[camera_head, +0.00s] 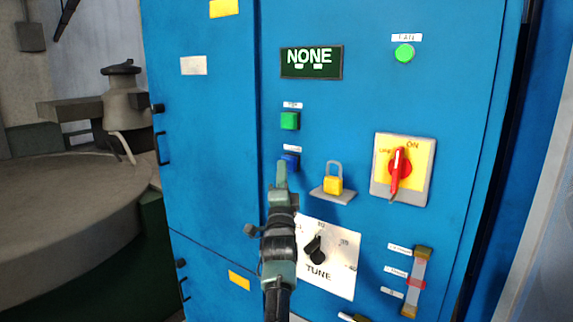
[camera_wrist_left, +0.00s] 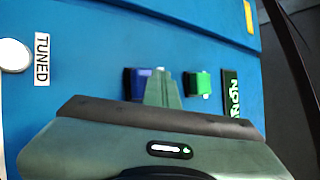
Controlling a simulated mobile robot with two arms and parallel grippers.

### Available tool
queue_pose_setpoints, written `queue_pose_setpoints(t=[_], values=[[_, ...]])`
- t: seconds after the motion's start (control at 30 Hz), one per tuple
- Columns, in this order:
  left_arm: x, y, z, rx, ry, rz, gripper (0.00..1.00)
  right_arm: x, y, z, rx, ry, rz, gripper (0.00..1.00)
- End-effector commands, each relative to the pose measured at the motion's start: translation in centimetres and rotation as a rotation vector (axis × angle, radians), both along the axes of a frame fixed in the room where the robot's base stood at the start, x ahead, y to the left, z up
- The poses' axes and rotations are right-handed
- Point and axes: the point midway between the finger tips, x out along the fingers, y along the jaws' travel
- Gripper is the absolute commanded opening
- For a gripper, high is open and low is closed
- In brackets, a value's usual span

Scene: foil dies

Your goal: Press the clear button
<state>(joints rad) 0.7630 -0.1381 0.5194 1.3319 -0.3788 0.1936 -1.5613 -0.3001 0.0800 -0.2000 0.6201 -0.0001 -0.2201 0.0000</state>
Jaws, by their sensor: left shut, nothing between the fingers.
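A blue square button (camera_head: 291,159) sits on the blue cabinet front, with a small white label above it that is too small to read. A green square button (camera_head: 290,121) sits above it, also with an unreadable label. My left gripper (camera_head: 281,165) is shut and empty, its fingertips at the lower left of the blue button and covering part of it. In the left wrist view the fingertips (camera_wrist_left: 161,76) lie between the blue button (camera_wrist_left: 138,84) and the green button (camera_wrist_left: 198,84), overlapping the blue one's edge. I cannot tell whether they touch it. My right gripper is not in view.
A display reading NONE (camera_head: 311,62) is above the buttons. A yellow padlock (camera_head: 333,184) on a small ledge sticks out to the right. A red rotary switch (camera_head: 399,167) is further right. The TUNE dial (camera_head: 316,249) is below, partly behind my arm.

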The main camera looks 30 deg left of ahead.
Motion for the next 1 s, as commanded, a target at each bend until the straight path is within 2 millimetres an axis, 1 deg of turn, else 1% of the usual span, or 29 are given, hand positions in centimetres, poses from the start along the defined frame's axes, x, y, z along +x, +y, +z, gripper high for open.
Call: queue_pose_setpoints(t=[0.03, 0.2, 0.57, 0.8, 1.0], values=[[-0.3, 0.0, 0.1, 0.000, 0.002, -0.001, 0.00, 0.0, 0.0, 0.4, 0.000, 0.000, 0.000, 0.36], [-1.1, 0.0, 0.1, 0.000, 0.001, 0.000, 0.00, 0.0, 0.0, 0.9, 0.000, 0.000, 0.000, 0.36], [-1.4, 0.1, 0.0, 0.000, 0.001, 0.000, 0.00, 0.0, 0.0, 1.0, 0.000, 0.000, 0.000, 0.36], [-3.6, 0.2, 0.2, 0.001, 0.002, 0.001, 0.00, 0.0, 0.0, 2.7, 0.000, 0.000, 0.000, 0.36], [-5.5, 0.4, 0.2, 0.001, 0.002, 0.001, 0.00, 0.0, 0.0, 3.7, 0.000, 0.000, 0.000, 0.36]])
